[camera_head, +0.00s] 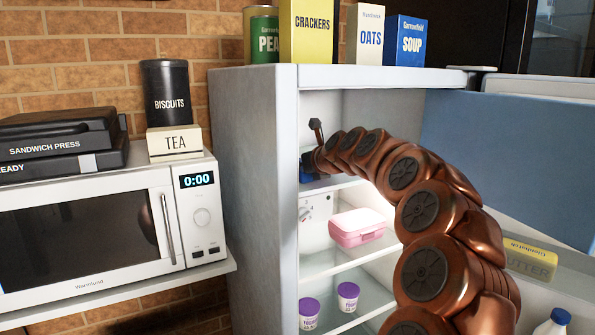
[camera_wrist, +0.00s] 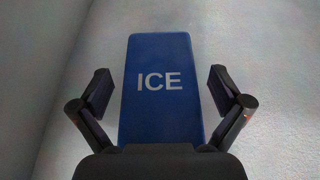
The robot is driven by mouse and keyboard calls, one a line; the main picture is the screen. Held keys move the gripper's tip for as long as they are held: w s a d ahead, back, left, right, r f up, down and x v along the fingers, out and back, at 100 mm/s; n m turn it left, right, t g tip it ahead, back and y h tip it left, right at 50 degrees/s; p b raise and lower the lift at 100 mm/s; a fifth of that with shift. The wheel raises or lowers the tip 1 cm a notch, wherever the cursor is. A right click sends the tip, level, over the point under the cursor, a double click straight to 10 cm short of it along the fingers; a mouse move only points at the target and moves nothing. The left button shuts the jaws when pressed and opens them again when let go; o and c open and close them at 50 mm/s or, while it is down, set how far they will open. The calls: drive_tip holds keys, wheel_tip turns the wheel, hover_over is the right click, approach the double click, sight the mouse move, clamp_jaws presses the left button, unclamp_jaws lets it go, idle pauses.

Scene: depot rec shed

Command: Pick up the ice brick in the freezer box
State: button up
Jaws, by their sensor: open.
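The ice brick (camera_wrist: 160,100) is a blue block with white letters reading ICE. It fills the middle of the wrist view, between the two fingers of my gripper (camera_wrist: 160,92). The fingers are apart, one on each side, with a visible gap to the brick on both sides. In the head view my gripper (camera_head: 308,163) is at the upper left inside the fridge, in the top compartment, mostly hidden by my arm. A small blue patch of the brick (camera_head: 306,176) shows there. The brick's lower end is hidden by my gripper's body in the wrist view.
The fridge (camera_head: 245,170) stands open, its blue door (camera_head: 510,150) at right. Below are a pink-lidded tub (camera_head: 357,228) and purple-topped pots (camera_head: 348,296). The door holds butter (camera_head: 530,260). Cartons and a can stand on top. A microwave (camera_head: 90,235) is at left.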

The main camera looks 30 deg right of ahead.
drive_tip(key=c, duration=1.4)
drive_tip(key=shift+r, duration=0.1)
drive_tip(key=shift+c, duration=0.2)
